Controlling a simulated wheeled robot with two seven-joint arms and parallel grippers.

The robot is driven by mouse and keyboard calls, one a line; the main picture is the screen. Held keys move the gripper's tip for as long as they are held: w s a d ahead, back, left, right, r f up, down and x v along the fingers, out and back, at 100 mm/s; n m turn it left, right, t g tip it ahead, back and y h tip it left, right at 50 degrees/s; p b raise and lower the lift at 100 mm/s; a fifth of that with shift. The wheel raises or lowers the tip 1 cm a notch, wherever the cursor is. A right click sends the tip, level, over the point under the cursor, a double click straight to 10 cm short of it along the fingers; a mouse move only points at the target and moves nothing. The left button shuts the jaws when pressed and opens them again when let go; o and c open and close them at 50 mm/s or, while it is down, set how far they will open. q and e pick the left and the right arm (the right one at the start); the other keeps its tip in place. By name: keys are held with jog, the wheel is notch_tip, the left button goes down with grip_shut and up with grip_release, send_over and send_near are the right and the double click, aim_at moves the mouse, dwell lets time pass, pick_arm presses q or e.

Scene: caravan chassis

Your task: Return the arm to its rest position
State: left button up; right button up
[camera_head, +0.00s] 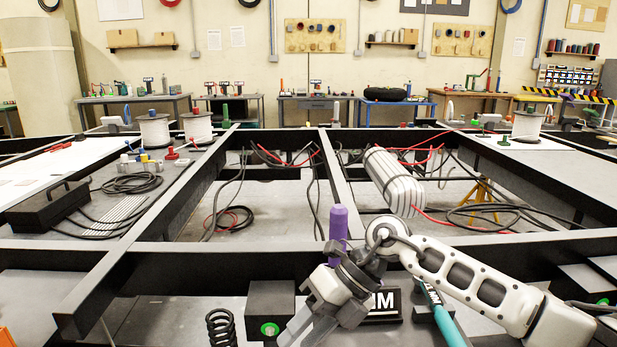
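My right arm (470,275) comes in from the lower right and reaches over the near black chassis beam. Its gripper (300,330) points down and to the left at the bottom edge of the view. Its two grey fingers look spread with a gap between them, and nothing shows between them. The very tips are cut off by the picture edge. A purple cylindrical piece (338,223) stands upright just behind the gripper's wrist; I cannot tell whether they touch. My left arm and gripper are not in view.
Beside the gripper are a black block with a green-ringed port (270,308), a black coil (221,327) and a teal-handled tool (446,322). Black chassis beams (140,265) cross the view. A ribbed grey cylinder (393,180) and loose cables lie beyond. Workbenches line the back wall.

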jog(key=s+a+r+m+y+p, duration=0.2)
jog(key=s+a+r+m+y, duration=0.45)
jog(key=y, duration=0.45)
jog(key=w+d+f+m+t+h+p, duration=0.15)
jog(key=d+m+t, duration=0.25)
jog(key=m+t, duration=0.6)
jog(key=w+d+f+m+t+h, duration=0.1)
jog(key=w+d+m+t+h, duration=0.2)
jog(key=m+t, duration=0.7)
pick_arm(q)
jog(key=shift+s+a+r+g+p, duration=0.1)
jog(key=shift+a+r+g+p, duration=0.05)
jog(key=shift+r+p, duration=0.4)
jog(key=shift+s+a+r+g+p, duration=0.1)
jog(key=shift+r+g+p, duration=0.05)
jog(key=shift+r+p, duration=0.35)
pick_arm(e)
jog(key=s+d+f+m+g+h, duration=0.6)
jog(key=s+d+f+m+h, duration=0.5)
jog(key=f, duration=0.6)
jog(key=s+d+m, duration=0.2)
jog(key=s+d, duration=0.1)
jog(key=shift+m, duration=0.35)
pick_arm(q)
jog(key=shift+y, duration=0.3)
